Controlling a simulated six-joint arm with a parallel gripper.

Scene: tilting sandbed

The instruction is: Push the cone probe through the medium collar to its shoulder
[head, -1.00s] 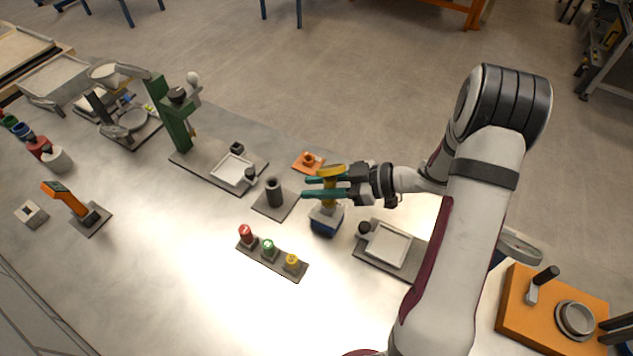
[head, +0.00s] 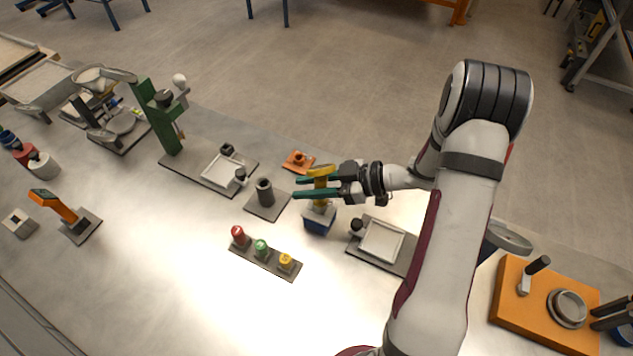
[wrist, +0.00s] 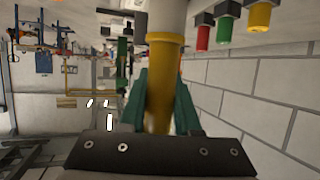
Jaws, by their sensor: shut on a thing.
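My gripper (head: 297,187) has its green fingers closed around a yellow cylindrical body (head: 320,185), which I take to be the cone probe. The probe stands roughly upright, with a wider yellow top above the fingers. Its lower end is at a blue block with a pale top (head: 318,222); I cannot tell whether it touches the block or sits in it. In the wrist view the yellow body (wrist: 160,60) lies between the fingers (wrist: 162,92), with a pale cylindrical section beyond it. I cannot make out which part is the medium collar, nor the probe's tip or shoulder.
A dark upright cylinder on a plate (head: 264,190) stands left of the gripper. An orange plate (head: 298,161) lies behind it. A strip with red, green and yellow knobs (head: 262,254) is in front. A pale tray (head: 381,241) is at right. The front-centre table is bare.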

